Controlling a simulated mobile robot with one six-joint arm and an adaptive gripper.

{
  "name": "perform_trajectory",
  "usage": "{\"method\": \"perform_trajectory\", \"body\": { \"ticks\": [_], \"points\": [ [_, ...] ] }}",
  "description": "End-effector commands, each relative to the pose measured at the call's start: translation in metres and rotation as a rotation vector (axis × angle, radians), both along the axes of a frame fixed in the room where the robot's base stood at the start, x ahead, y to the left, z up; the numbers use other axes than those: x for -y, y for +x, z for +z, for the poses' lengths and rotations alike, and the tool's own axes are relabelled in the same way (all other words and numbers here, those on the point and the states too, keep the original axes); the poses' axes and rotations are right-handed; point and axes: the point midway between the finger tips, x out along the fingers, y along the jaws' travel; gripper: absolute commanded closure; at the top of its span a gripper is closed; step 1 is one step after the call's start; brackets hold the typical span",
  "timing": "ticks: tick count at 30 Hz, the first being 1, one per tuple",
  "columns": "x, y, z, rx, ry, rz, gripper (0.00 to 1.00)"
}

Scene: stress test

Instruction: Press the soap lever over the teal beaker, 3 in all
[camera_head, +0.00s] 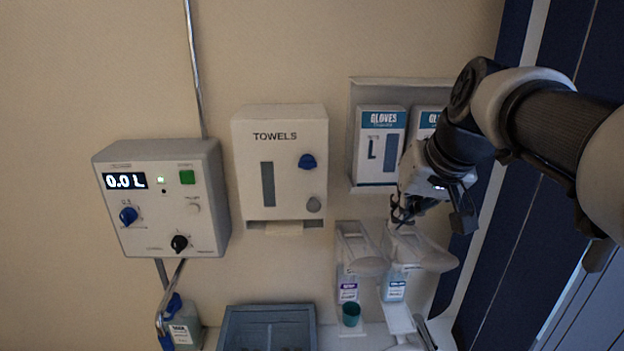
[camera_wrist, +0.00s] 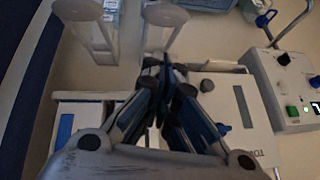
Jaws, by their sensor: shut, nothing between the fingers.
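The teal beaker (camera_head: 351,314) stands upright under the left of two wall dispensers, the one holding a bottle with a purple label (camera_head: 348,291). Its pale lever (camera_head: 368,267) sticks out above the beaker; in the wrist view this lever (camera_wrist: 166,15) shows at top centre. The label is too small to read surely. My gripper (camera_head: 398,222) is shut and empty, up near the tops of the dispensers and above the levers. In the wrist view its fingertips (camera_wrist: 165,62) meet just below the dispenser with that lever; contact cannot be told. The beaker is not made out there.
The right dispenser, with a blue-labelled bottle (camera_head: 394,289), has its own lever (camera_head: 432,259) close beside. Glove boxes (camera_head: 380,146) hang above, a towel dispenser (camera_head: 281,165) to the left, then a control box (camera_head: 163,198) reading 0.0 L. A grey-blue basin (camera_head: 230,329) lies below.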

Motion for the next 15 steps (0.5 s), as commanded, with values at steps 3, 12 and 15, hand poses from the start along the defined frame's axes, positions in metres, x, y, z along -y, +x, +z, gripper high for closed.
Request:
{"method": "perform_trajectory", "body": {
  "ticks": [3,12,15],
  "points": [
    [0.0018,0.0046,0.0135,-0.02,-0.002,0.0,1.0],
    [0.0024,0.006,0.0133,-0.028,-0.001,-0.001,1.0],
    [0.0024,0.006,0.0131,-0.028,-0.001,-0.001,1.0]
  ]
}}
